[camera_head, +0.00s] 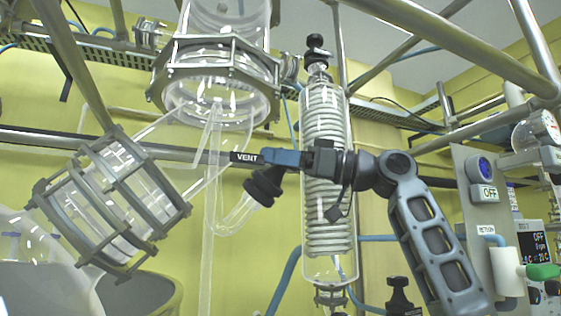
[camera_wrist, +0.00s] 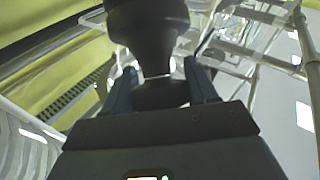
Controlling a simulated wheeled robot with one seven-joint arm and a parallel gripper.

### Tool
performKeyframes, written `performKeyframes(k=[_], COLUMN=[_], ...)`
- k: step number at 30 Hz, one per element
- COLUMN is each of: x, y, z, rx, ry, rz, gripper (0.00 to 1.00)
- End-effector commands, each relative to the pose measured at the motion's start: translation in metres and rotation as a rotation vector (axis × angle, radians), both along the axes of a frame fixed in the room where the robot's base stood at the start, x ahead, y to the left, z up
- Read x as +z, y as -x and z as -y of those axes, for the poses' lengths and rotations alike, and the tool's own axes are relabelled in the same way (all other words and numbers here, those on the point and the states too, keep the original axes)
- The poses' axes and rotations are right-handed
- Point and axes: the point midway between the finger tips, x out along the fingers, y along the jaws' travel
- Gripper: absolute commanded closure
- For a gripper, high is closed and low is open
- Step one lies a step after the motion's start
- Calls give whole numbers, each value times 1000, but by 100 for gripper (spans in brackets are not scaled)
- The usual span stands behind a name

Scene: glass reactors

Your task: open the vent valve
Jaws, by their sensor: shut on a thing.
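The vent valve's black knob (camera_head: 263,187) sits on a bent clear glass branch (camera_head: 235,216) in the middle of the head view.
A tall glass coil condenser (camera_head: 324,225) stands behind my wrist. A large glass vessel with a metal-framed flange (camera_head: 215,70) is above left. A framed glass coupling (camera_head: 112,200) is lower left. Metal rails cross overhead, and a control panel (camera_head: 473,215) stands at the right.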

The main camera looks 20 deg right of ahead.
Motion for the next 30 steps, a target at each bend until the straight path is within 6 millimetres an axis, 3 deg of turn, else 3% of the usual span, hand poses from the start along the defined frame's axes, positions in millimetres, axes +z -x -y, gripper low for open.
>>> performKeyframes(k=[15, 30], x=[0, -4], y=[4, 5], z=[-3, -3], rx=[283, 362], ry=[201, 263], rz=[199, 257], gripper=[73, 73])
